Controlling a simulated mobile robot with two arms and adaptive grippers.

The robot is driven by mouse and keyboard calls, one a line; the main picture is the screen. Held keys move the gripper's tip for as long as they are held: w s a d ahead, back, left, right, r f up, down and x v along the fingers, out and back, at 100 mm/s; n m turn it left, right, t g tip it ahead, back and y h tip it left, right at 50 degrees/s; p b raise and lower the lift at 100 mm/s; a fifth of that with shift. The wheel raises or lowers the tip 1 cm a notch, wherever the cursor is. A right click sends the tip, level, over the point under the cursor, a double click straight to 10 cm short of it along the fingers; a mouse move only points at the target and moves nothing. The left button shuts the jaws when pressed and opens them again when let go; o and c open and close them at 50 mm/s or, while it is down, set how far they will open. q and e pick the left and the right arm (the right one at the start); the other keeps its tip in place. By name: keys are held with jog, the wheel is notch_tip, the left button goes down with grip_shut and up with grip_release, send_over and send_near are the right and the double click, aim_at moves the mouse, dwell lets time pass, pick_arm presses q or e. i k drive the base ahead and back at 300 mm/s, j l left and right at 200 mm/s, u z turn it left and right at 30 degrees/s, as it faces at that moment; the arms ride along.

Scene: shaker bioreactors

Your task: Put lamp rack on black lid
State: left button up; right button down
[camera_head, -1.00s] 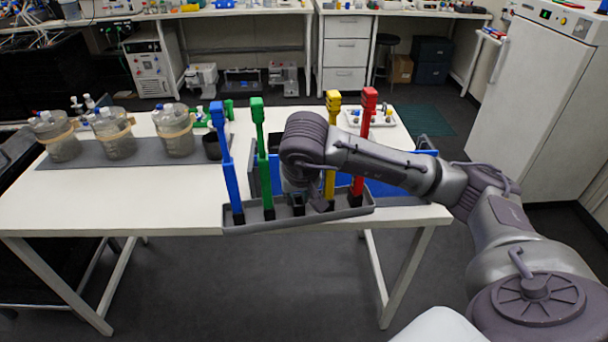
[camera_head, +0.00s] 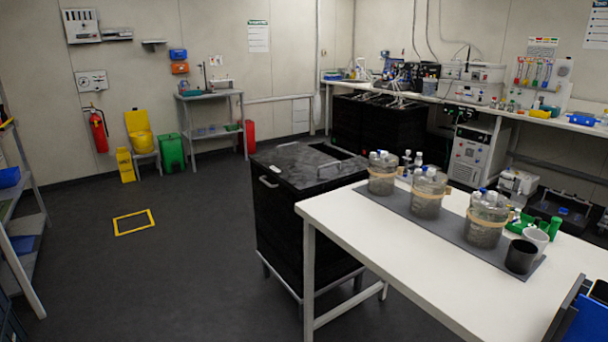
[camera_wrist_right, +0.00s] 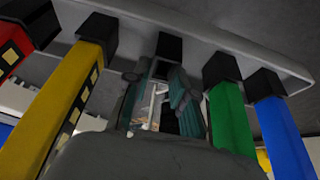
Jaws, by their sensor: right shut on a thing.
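The lamp rack (camera_wrist_right: 225,42) is a grey tray with red (camera_wrist_right: 14,48), yellow (camera_wrist_right: 62,100), green (camera_wrist_right: 228,125) and blue (camera_wrist_right: 283,135) lamps, seen close up in the right wrist view. My right gripper (camera_wrist_right: 162,75) has its teal fingers at the middle of the rack, between the yellow and green lamps, and is shut on it. The head view does not show the rack or either gripper. There, a black lid (camera_head: 305,166) with a mottled top lies on a black wheeled-looking cabinet (camera_head: 290,225) left of the white table.
The white table (camera_head: 375,250) carries a grey mat (camera_head: 415,214) with several jars (camera_head: 427,192) and a black cup (camera_head: 521,257). Its near left part is bare. Open floor (camera_head: 190,260) lies left of the cabinet. A yellow floor square (camera_head: 134,222) is farther left.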

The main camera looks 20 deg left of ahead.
aim_at(303, 160)
jog(key=i+j+u, duration=0.55)
jog(key=u, duration=0.15)
jog(key=i+j+u, duration=0.2)
jog(key=i+u, duration=0.15)
jog(key=i+j, duration=0.15)
jog(key=i, duration=0.4)
jog(key=i+j+u, duration=0.1)
jog(key=i, duration=0.4)
jog(key=i+j, duration=0.2)
jog(key=i, duration=0.35)
jog(key=u, duration=0.05)
